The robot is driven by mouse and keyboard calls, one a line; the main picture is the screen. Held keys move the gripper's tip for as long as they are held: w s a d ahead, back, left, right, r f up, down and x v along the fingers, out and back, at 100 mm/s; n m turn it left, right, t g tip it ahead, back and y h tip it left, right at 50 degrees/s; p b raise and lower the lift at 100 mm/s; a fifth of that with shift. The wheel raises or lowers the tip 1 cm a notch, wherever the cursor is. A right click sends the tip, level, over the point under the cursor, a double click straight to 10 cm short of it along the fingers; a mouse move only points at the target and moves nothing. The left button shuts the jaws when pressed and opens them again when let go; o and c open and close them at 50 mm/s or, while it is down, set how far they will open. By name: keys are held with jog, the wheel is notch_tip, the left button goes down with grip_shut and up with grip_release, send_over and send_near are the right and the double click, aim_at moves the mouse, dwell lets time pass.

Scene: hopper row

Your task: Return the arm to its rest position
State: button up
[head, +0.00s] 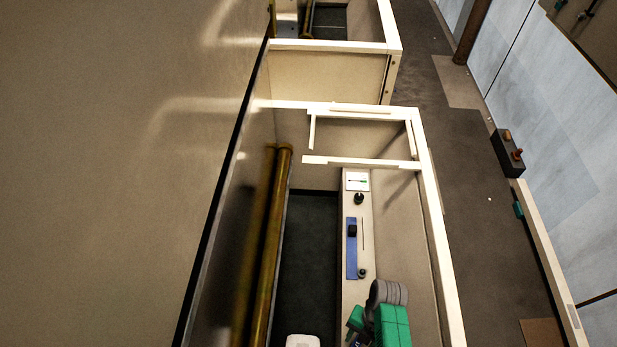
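My gripper does not show in the head view, and no fingertips can be made out. A green and grey blocky shape (391,322) stands at the bottom, over the near end of a narrow ledge; I cannot tell whether it is part of my arm. A white rounded shape (302,341) is cut off by the bottom edge to its left.
A pale-framed bay (437,240) surrounds the narrow ledge (349,190), which bears a blue strip (351,255) and small dark items. A brass-coloured bar (268,250) runs along the left. A dark box with knobs (508,153) is on the right. Dark floor (312,235) lies open between.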

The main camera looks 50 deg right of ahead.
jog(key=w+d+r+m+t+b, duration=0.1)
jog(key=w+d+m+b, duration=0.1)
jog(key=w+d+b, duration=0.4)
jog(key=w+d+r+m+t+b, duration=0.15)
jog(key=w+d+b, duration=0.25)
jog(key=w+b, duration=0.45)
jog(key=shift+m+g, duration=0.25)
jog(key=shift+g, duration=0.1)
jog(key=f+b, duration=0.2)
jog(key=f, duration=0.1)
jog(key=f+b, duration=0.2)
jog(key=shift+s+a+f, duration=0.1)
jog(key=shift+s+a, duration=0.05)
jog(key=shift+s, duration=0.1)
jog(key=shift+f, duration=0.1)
